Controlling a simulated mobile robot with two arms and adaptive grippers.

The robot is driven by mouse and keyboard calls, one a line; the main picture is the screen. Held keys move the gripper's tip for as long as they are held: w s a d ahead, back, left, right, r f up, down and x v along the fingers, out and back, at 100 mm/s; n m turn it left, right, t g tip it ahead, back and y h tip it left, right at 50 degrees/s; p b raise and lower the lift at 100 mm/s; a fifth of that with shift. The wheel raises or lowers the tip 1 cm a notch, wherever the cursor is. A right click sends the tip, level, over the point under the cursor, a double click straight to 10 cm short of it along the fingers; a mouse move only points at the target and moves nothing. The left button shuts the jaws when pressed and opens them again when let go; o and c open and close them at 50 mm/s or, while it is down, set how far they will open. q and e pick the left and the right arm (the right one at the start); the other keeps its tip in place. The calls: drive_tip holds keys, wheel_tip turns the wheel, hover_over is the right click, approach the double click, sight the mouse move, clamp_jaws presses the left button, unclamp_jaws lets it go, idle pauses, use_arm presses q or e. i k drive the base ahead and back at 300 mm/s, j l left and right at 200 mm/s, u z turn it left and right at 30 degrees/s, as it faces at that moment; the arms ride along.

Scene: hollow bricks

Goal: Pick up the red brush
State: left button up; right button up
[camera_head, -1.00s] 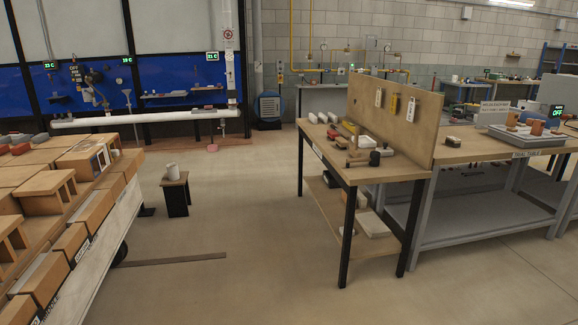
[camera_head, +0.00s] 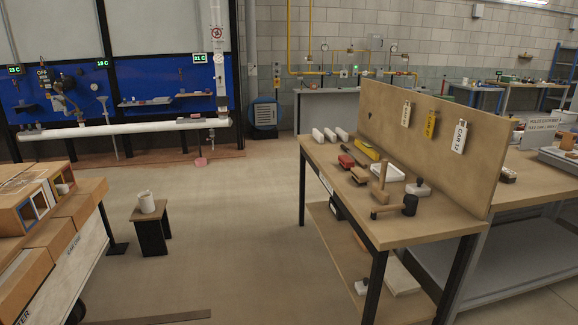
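A small red item (camera_head: 346,161), which looks like the red brush though it is too small to be sure, lies on the wooden bench (camera_head: 425,222) at right. It is near the bench's left edge, beside a yellow item (camera_head: 368,150) and a brown-handled tool (camera_head: 359,174). White blocks (camera_head: 330,134) stand behind it. A wooden-handled tool (camera_head: 379,193) and a dark-headed mallet (camera_head: 408,206) lie nearer to me. Neither of my grippers is in view.
A cart of hollow bricks (camera_head: 62,212) stands at left. A small dark stool (camera_head: 151,226) with a white container (camera_head: 146,202) is beside it. Open floor (camera_head: 245,235) lies between stool and bench. An upright board with tags (camera_head: 432,140) closes the bench's right side.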

sight(346, 163)
drive_tip(key=i, duration=1.7)
